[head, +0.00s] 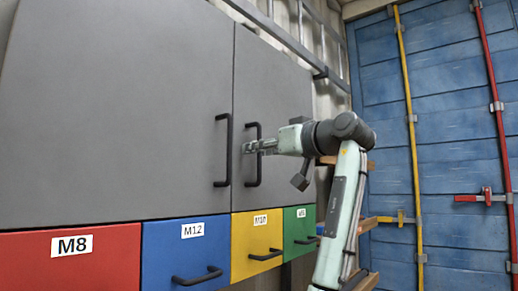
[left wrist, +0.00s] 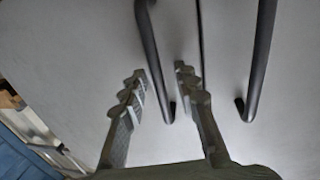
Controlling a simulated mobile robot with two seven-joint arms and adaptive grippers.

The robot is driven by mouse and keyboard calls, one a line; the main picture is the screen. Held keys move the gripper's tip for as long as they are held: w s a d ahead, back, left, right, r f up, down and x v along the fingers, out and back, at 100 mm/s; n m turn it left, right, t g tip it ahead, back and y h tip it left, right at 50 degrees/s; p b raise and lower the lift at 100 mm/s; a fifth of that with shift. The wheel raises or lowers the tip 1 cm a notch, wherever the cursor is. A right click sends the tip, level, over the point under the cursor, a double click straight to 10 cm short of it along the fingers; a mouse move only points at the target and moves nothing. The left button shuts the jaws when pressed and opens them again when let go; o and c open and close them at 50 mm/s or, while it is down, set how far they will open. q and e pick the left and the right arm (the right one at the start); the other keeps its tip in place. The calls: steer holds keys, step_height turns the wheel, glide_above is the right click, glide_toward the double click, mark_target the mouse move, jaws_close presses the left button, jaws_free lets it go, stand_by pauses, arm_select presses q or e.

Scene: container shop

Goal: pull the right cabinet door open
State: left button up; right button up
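The right cabinet door (head: 275,75) is a grey panel that looks shut, flush with the left door. Its black bar handle (head: 253,175) stands upright near the seam between the doors. My left gripper (head: 250,147) is at the middle of this handle, coming from the right. In the left wrist view the two fingers (left wrist: 158,72) are apart, and the right door's handle (left wrist: 150,45) shows between their tips. Neither finger clearly touches it. My right gripper is in neither view.
The left door (head: 110,100) has its own black handle (head: 222,150) close by, also in the left wrist view (left wrist: 260,60). Below are red (head: 70,265), blue (head: 185,255), yellow (head: 257,245) and green (head: 299,230) drawers. A blue container wall (head: 450,150) stands at right.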

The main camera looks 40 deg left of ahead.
arm_select(q)
steer(key=shift+a, duration=0.1)
jaws_close()
stand_by(0.6)
